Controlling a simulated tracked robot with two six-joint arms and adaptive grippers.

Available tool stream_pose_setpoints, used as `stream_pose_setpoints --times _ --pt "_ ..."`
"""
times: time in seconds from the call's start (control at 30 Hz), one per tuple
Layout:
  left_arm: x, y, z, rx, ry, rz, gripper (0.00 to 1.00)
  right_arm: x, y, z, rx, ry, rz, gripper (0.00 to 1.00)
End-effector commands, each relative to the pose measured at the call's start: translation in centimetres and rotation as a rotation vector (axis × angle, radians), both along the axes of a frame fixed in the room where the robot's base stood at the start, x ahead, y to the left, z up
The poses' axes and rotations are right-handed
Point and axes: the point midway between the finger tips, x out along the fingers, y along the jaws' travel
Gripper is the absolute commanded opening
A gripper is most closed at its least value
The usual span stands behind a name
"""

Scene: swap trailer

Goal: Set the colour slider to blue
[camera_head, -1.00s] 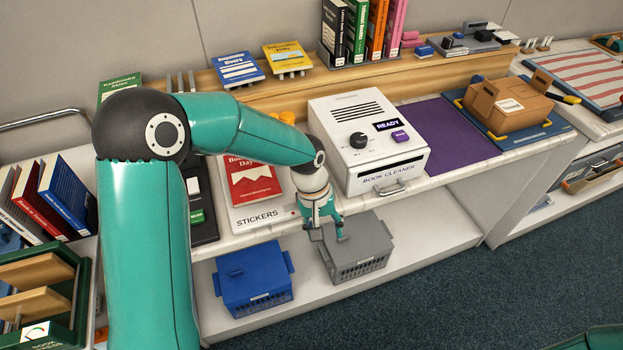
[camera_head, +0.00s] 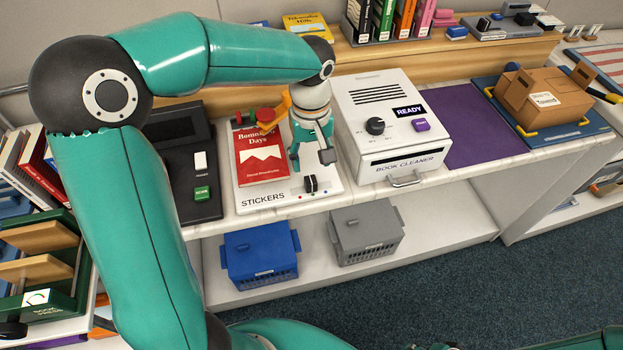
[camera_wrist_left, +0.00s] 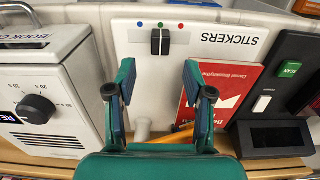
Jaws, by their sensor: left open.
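The sticker machine (camera_head: 250,200) is a white panel marked STICKERS on the counter. Its colour slider, a black knob (camera_head: 311,184), sits near the front right corner. In the left wrist view, which shows the panel upside down, the knob (camera_wrist_left: 160,42) is in line with the middle, green dot (camera_wrist_left: 161,24). The blue dot (camera_wrist_left: 139,23) is left of it and the red dot (camera_wrist_left: 181,26) right. My left gripper (camera_head: 311,161) is open over the panel, its fingers apart and empty, with the knob just beyond the gap between the fingertips (camera_wrist_left: 159,80). My right gripper is not seen.
A red book (camera_head: 260,158) lies on the panel, left of my gripper. The white book cleaner (camera_head: 385,125) stands close on the right. A black scanner (camera_head: 180,165) is to the left. Blue (camera_head: 260,258) and grey (camera_head: 365,235) crates sit on the shelf below.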

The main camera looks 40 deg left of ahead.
Motion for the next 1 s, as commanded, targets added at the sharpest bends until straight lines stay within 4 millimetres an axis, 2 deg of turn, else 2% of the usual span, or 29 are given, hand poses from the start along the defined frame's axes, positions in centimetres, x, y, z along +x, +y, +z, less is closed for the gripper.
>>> stream_pose_setpoints --times 0.03,0.2,0.4,0.57,0.8,0.87,1.0 --pt "-0.1 0.0 -1.3 0.001 0.006 0.0 0.52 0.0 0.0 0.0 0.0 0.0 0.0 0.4" --pt "-0.1 0.0 -4.6 0.0 0.004 0.0 0.52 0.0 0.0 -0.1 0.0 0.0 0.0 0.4" --pt "-0.1 0.1 -7.1 0.0 0.003 0.001 0.52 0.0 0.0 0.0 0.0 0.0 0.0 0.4" --pt "-0.1 0.1 -7.8 0.0 0.0 0.0 0.52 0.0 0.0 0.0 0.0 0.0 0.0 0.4" --pt "-0.1 0.1 -7.9 -0.001 -0.001 0.001 0.52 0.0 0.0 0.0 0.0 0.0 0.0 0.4" --pt "-0.1 0.1 -7.9 -0.001 -0.001 0.001 0.45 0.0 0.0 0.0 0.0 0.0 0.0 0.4" --pt "-0.1 0.1 -7.9 -0.001 -0.001 0.001 0.22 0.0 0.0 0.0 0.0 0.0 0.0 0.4"
